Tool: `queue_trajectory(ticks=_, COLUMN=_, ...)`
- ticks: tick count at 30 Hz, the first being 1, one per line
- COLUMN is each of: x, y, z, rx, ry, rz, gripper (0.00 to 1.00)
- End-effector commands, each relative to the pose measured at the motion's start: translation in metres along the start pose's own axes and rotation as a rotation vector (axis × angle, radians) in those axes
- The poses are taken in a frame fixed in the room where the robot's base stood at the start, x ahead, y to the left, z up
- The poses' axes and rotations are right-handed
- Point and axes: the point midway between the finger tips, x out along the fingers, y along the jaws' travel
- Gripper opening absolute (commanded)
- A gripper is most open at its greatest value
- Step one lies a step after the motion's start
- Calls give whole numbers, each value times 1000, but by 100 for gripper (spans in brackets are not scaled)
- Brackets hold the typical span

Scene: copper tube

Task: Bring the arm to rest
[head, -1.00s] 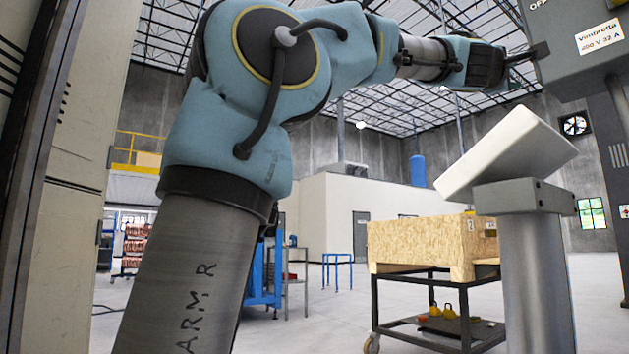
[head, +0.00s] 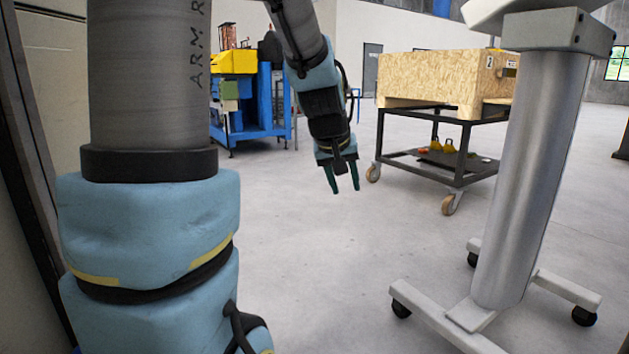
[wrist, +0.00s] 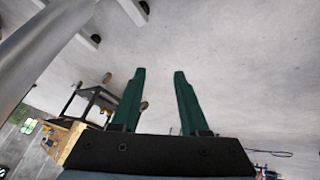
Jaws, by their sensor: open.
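My gripper (head: 342,191) hangs at the end of my blue and grey arm in the head view, pointing down over open floor. Its two dark green fingers are apart with nothing between them. In the wrist view the open fingers (wrist: 158,72) stand against bare grey floor, touching nothing. My arm comes down from the top of the head view, left of the wooden crate and its cart. The upper joints of the arm are outside the head view.
A wooden crate (head: 440,78) sits on a black wheeled cart (head: 415,165) right of my gripper. A grey column (head: 533,170) on a castered base (head: 470,315) stands nearer, at right. A blue machine (head: 272,105) stands behind at left. The floor (head: 310,270) between is clear.

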Motion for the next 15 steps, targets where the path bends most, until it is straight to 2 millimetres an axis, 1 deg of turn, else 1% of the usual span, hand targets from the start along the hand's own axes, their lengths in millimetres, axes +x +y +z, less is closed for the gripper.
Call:
queue_trajectory(ticks=1, x=1, y=-27, z=24, rx=7, ry=-56, rz=-44, gripper=44)
queue_trajectory(ticks=3, x=2, y=-56, z=54, rx=25, ry=-126, rz=-91, gripper=44)
queue_trajectory(ticks=5, x=0, y=-77, z=79, rx=36, ry=-183, rz=-124, gripper=44)
queue_trajectory(ticks=6, x=-2, y=-90, z=94, rx=43, ry=-218, rz=-143, gripper=44)
queue_trajectory(ticks=8, x=-5, y=-107, z=118, rx=52, ry=-271, rz=-167, gripper=44)
queue_trajectory(ticks=9, x=-8, y=-116, z=132, rx=57, ry=-304, rz=-181, gripper=44)
queue_trajectory(ticks=11, x=-13, y=-130, z=154, rx=63, ry=-355, rz=-201, gripper=44)
queue_trajectory(ticks=12, x=-17, y=-139, z=169, rx=68, ry=-388, rz=-212, gripper=44)
queue_trajectory(ticks=13, x=-28, y=-135, z=162, rx=72, ry=-386, rz=-211, gripper=44)
queue_trajectory(ticks=15, x=-42, y=-130, z=150, rx=73, ry=-381, rz=-209, gripper=44)
